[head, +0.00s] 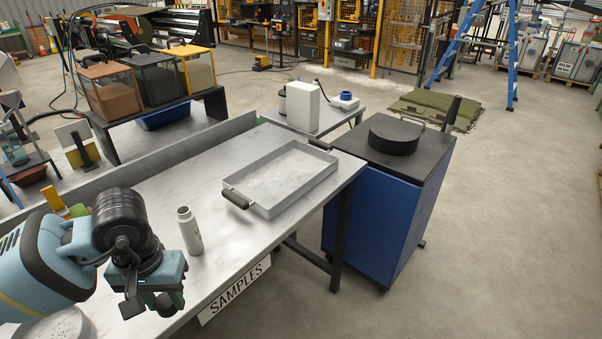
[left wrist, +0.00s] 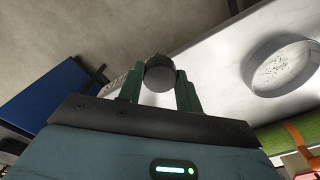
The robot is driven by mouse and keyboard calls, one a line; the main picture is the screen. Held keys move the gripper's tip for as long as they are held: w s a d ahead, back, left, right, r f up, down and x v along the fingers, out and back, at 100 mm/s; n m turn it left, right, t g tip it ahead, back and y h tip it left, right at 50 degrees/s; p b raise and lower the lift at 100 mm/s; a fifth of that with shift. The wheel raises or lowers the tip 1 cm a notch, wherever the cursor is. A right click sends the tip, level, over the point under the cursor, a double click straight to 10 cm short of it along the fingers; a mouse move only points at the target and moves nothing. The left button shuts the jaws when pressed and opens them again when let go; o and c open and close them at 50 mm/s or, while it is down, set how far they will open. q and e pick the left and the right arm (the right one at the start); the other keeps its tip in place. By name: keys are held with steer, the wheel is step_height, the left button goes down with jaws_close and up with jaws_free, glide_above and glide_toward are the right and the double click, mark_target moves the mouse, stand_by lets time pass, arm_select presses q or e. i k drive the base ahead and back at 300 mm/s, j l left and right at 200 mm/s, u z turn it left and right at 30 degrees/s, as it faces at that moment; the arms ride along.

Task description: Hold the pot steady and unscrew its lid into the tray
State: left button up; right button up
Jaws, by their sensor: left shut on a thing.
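My left gripper (head: 152,295) hangs low over the near left of the table. In the left wrist view its two green fingers (left wrist: 159,82) are shut on a small rounded grey thing, which I take for the pot (left wrist: 159,72). Its darker round top faces the camera; I cannot tell lid from body. My right gripper is not in view.
A pale bottle (head: 190,232) stands upright just right of my left gripper. A round dish (head: 55,328) with specks, also in the left wrist view (left wrist: 282,66), lies at the near left. A blue cabinet (head: 370,210) stands beyond the table's right end. Table between bottle and tray is clear.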

mark_target(187, 222)
steer(key=i+l+z, duration=0.15)
steer(key=i+z, duration=0.55)
steer(key=i, duration=0.25)
steer(key=i+u, duration=0.35)
steer(key=i+l+u, duration=0.1)
steer(key=i+u, duration=0.3)
steer(key=i+l+u, duration=0.15)
steer(key=i+u, duration=0.2)
steer(key=k, duration=0.05)
